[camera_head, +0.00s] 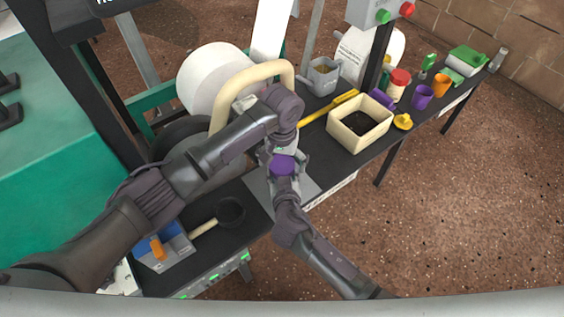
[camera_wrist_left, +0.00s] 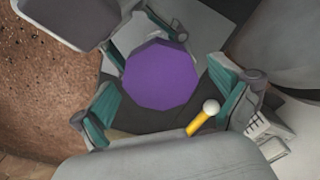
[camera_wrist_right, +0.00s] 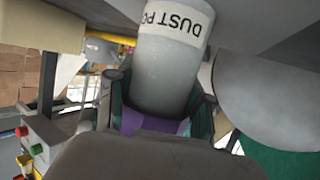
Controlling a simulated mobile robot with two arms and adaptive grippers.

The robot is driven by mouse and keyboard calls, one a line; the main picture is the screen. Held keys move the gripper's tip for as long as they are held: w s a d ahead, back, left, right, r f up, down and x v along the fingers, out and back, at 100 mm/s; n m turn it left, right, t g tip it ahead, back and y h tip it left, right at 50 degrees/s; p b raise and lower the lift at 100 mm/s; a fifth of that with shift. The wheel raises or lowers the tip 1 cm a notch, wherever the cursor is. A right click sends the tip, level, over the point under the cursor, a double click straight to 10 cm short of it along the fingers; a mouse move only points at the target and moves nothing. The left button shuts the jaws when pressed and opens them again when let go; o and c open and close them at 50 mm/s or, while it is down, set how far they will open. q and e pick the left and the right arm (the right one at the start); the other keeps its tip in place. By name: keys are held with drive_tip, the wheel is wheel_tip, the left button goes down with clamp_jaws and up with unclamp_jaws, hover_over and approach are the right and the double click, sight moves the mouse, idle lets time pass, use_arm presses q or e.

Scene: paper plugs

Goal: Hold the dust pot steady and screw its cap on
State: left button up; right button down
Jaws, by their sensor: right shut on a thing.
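The dust pot (camera_wrist_right: 165,72) is a grey cylinder with a white label, seen upside down in the right wrist view. My right gripper (camera_wrist_right: 160,105) is shut on it near its capped end. The purple cap (camera_wrist_left: 160,75) is many-sided and sits at that end; part of it shows beyond the pot in the right wrist view (camera_wrist_right: 152,122) and on top in the head view (camera_head: 282,166). My left gripper (camera_wrist_left: 168,105) is open above the cap, its teal fingers apart with gaps to either side. How far the cap is threaded cannot be seen.
A cream bin (camera_head: 360,124) with dark contents, a yellow cap (camera_head: 403,121), a purple cup (camera_head: 422,97) and a red-lidded jar (camera_head: 398,84) stand along the bench to the right. A large white roll (camera_head: 212,80) is behind.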

use_arm(q)
drive_tip(key=shift+r, duration=2.25)
drive_tip(key=shift+c, duration=0.3)
drive_tip(key=shift+w+d+r, duration=0.15)
drive_tip(key=shift+r, duration=0.45)
drive_tip(key=shift+w+d+r, duration=0.1)
drive_tip(key=shift+w+r, duration=0.05)
drive_tip(key=shift+r, duration=0.75)
drive_tip(key=shift+s+a+r+n, duration=0.25)
drive_tip(key=shift+s+a+n, duration=0.05)
drive_tip(key=shift+n, duration=0.1)
drive_tip(key=shift+f, duration=0.1)
drive_tip(key=shift+f, duration=3.95)
